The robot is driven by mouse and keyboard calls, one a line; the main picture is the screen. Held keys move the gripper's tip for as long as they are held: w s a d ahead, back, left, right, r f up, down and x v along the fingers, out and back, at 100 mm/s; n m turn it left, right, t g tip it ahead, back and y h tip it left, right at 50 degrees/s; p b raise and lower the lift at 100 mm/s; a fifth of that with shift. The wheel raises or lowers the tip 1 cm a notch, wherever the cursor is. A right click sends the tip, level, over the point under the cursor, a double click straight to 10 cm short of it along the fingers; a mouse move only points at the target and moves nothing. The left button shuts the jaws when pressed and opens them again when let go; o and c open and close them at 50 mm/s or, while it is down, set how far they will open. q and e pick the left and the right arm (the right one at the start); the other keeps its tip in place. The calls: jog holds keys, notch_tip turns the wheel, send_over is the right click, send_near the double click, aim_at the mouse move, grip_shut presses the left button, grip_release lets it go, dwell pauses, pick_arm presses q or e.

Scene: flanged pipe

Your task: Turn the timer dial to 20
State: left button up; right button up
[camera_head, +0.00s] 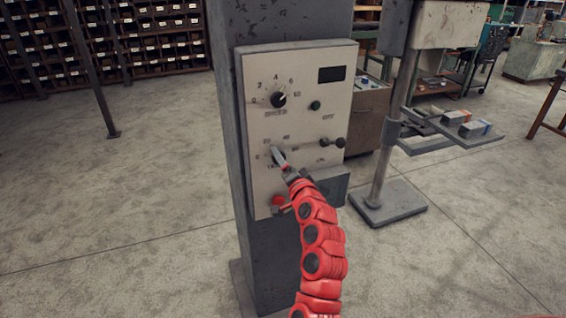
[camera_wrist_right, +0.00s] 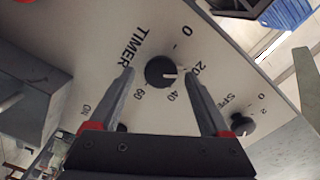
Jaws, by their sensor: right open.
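The timer dial (camera_wrist_right: 160,72) is a round black knob on the pale panel (camera_wrist_right: 95,40), marked TIMER, 0, 20, 40 and 60. In the right wrist view its white line points right, roughly toward the 20 mark. My right gripper (camera_wrist_right: 159,74) is open, with one finger on each side of the knob and a visible gap to each. In the head view my right gripper (camera_head: 279,158) is at the panel's lower left and mostly hides the timer dial. My left gripper is not in view.
The panel is on a grey column (camera_head: 240,130). A lever (camera_head: 333,142) sits to the right, a red button (camera_head: 277,200) below.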

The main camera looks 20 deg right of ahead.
jog(key=s+p, duration=0.4)
jog(key=s, duration=1.3)
jog(key=shift+s+d, duration=0.2)
jog(key=shift+d, duration=0.05)
